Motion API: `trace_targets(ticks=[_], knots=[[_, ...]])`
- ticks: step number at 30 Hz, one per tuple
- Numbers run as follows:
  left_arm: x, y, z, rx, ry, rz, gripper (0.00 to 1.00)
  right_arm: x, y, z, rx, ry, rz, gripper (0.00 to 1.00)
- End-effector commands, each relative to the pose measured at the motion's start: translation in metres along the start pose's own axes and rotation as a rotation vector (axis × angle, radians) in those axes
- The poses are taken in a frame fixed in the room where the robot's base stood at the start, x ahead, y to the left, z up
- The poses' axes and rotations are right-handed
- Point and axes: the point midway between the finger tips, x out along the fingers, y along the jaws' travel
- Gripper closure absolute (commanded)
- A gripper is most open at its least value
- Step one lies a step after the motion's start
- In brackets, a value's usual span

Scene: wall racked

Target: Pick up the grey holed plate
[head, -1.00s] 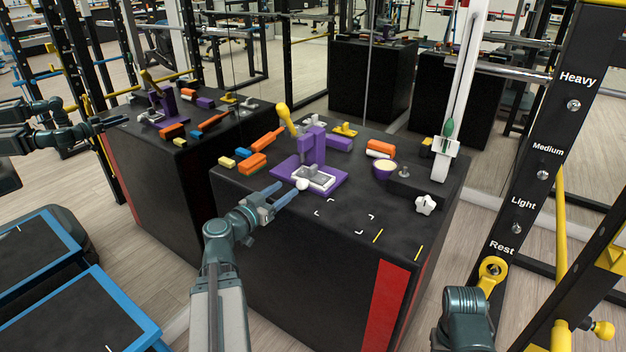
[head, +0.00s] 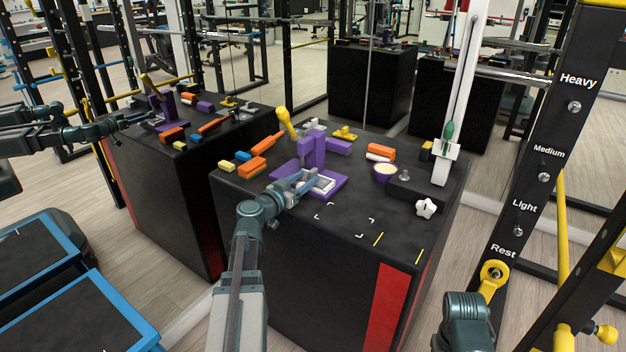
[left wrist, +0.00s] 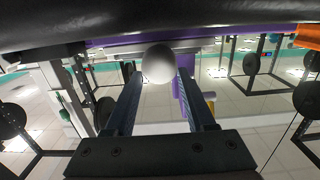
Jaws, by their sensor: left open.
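The grey holed plate (head: 325,184) appears to be the pale, light-grey flat piece on the purple fixture (head: 337,181) on the black block; its holes are too small to make out. My left gripper (head: 304,182) is open at the fixture's front left edge, its fingers reaching over and partly hiding the plate. In the left wrist view a white round knob (left wrist: 158,64) shows between the spread fingertips, apparently at the plate's near end. I cannot tell whether the fingers touch it. Only part of my right arm shows at lower right; its gripper is out of view.
Mirrors repeat the scene.

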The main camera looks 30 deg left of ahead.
Motion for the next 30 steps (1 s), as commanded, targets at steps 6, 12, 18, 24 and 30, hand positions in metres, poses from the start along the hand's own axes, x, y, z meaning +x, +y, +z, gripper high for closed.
trace_targets(ticks=[6,12,18,24,30], knots=[[0.032,-0.002,0.001,0.000,0.000,0.001,0.45,0.002,0.000,0.000,0.000,0.000,0.001,0.50],[0.032,-0.002,0.001,0.000,0.000,-0.001,0.45,0.002,0.000,0.000,0.000,0.000,0.001,0.50],[0.032,-0.002,0.001,0.000,0.000,-0.001,0.76,0.002,0.000,0.000,0.000,0.000,0.001,0.50],[0.032,-0.002,0.001,0.000,0.000,-0.001,1.00,0.002,0.000,0.000,0.000,0.000,0.000,0.50],[0.032,-0.002,0.001,0.000,0.000,-0.001,1.00,0.002,0.000,0.000,0.000,0.000,0.000,0.50]])
